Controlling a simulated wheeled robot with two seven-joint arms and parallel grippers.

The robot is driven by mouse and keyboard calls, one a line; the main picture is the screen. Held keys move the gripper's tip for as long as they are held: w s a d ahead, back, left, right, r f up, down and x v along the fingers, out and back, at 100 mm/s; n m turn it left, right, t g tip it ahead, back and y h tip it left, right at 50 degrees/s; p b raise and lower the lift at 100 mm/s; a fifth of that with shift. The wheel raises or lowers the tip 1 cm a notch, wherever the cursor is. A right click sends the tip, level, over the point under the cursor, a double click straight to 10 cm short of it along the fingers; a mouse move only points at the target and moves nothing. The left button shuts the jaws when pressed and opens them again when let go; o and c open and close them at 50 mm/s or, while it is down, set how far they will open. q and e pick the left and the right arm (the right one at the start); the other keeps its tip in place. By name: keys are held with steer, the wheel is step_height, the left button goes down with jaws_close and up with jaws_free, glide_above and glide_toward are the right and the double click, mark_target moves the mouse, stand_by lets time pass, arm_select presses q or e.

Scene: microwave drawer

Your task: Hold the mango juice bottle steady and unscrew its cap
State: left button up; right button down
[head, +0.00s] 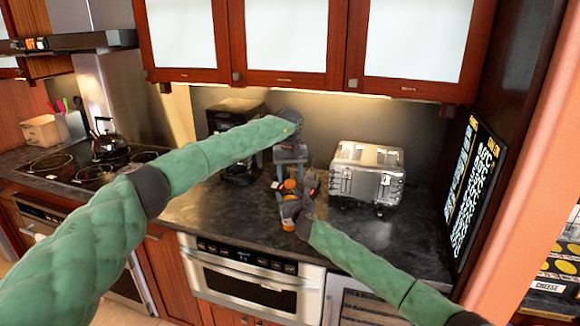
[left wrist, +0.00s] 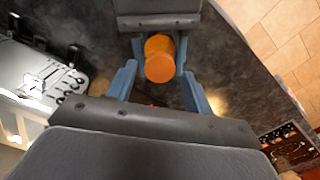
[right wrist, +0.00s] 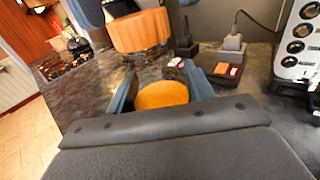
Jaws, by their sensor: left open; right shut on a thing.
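The mango juice bottle stands above the counter with its orange cap (head: 289,184) uppermost; the cap also shows in the left wrist view (left wrist: 160,68). My right gripper (right wrist: 160,92) is shut on the yellow-orange bottle body (right wrist: 163,97), from the front right. My left gripper (left wrist: 160,88) points down from above, open, with its blue fingers on either side of the cap and gaps visible beside it. In the right wrist view the cap (right wrist: 140,30) shows just under my left gripper. The arms partly hide the bottle in the head view; I cannot tell whether its base touches the counter.
A silver toaster (head: 367,177) stands close to the right on the dark counter (head: 225,217). A black coffee maker (head: 232,120) stands behind to the left. A small dark item with red parts (right wrist: 226,68) lies behind the bottle. The counter to the left front is clear.

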arm_select(q)
steer(key=shift+f, duration=0.75)
